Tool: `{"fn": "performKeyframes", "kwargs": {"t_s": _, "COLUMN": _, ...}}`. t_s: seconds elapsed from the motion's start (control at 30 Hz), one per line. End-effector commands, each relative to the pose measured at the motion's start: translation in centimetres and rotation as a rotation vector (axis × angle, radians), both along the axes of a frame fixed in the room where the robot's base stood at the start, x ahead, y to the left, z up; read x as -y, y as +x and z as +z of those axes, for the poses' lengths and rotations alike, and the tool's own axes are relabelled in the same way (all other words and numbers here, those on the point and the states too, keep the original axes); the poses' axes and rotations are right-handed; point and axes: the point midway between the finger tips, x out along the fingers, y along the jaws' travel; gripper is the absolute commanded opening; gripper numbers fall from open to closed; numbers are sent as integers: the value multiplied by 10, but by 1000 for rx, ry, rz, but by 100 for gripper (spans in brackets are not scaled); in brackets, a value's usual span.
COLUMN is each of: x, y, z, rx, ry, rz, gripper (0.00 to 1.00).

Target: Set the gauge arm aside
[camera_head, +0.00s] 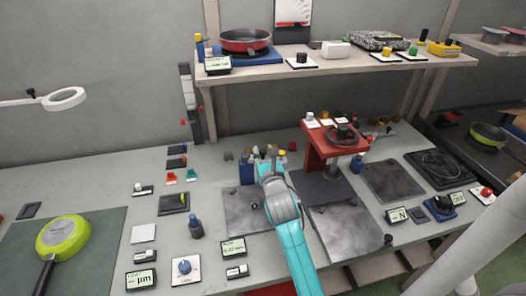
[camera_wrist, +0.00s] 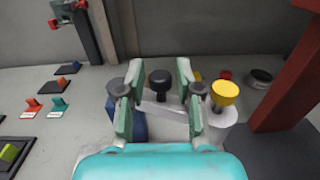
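My gripper (camera_head: 266,165) reaches over the back middle of the bench, beside small knobbed parts in a blue holder (camera_head: 246,172). In the wrist view its two green-padded fingers (camera_wrist: 160,98) stand wide apart. A black knob (camera_wrist: 160,82) and a pale block (camera_wrist: 163,110) show between them; I cannot tell whether these are between the pads or beyond. A yellow-topped white post (camera_wrist: 225,100) is just right of the right finger. I cannot tell for sure which part is the gauge arm. A red stand (camera_head: 314,142) with a dark round piece (camera_head: 342,134) on it is to the right.
A green pan (camera_head: 66,236) lies at the left and a red pan (camera_head: 246,39) sits on the shelf. Dark plates (camera_head: 335,228) lie in front of the red stand. Small labelled displays (camera_head: 233,248) line the front. The red stand's leg (camera_wrist: 297,85) is close on the right.

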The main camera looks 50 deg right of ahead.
Motion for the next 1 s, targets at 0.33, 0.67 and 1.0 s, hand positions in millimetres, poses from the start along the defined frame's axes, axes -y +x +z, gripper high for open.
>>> {"fn": "performKeyframes", "kwargs": {"t_s": 0.33, "x": -36, "y": -51, "z": -1, "rx": -3, "ry": 1, "rz": 0, "gripper": 34}}
{"fn": "performKeyframes", "kwargs": {"t_s": 0.67, "x": -61, "y": -85, "z": -1, "rx": -1, "ry": 0, "rz": 0, "gripper": 34}}
{"fn": "performKeyframes", "kwargs": {"t_s": 1.0, "x": -64, "y": -90, "z": 0, "rx": 0, "ry": 0, "rz": -1, "gripper": 34}}
